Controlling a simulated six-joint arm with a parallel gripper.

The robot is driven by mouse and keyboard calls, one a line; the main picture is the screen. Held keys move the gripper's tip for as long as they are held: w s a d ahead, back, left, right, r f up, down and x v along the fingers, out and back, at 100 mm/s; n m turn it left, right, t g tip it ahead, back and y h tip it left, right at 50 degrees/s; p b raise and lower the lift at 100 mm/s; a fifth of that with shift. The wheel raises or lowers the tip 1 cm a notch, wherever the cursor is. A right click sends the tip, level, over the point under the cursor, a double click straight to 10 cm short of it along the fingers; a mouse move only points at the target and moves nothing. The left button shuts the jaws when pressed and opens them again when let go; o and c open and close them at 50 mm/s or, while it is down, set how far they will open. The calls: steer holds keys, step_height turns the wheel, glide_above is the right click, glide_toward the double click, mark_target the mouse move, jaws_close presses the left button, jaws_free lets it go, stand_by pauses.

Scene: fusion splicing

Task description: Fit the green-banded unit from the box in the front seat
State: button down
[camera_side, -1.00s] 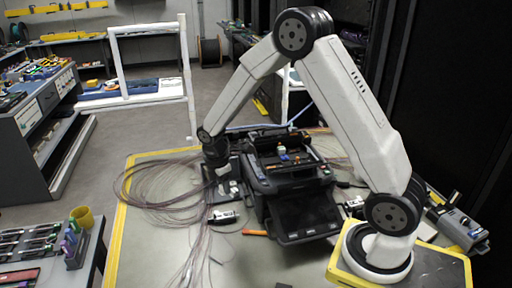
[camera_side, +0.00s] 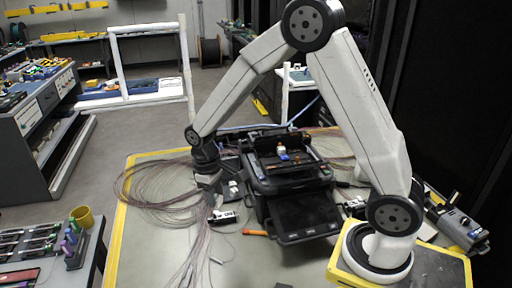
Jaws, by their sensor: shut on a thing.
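My gripper (camera_side: 209,183) hangs low at the left of the black splicer (camera_side: 292,183), above the looped fibres. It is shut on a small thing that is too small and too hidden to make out. No green band can be told on it from here. A small white piece (camera_side: 233,187) stands just right of my gripper, beside the splicer. A small white, orange and blue piece (camera_side: 283,153) sits in the splicer's open top. I cannot tell the box or the front seat apart at this size.
Loose fibres (camera_side: 150,190) spread over the left of the table. A black-and-white device (camera_side: 222,217) and an orange tool (camera_side: 255,233) lie in front of the splicer. A grey machine (camera_side: 460,230) stands at the right.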

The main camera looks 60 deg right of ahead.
steer(key=shift+s+a+r+m, duration=0.15)
steer(key=shift+a+m, duration=0.1)
steer(key=shift+m, duration=0.25)
steer(key=w+d+f+m, duration=0.2)
steer(key=w+d+f, duration=0.25)
steer(key=d, duration=0.35)
steer(key=m, duration=0.3)
glide_above(234, 209)
step_height(234, 209, down, 5)
steer(key=shift+n+y, duration=0.3)
steer(key=shift+w+d+f, duration=0.1)
steer(key=shift+w+f, duration=0.05)
steer(key=shift+f, duration=4.65)
steer(key=shift+f, duration=0.1)
steer(key=c, duration=0.6)
jaws_free()
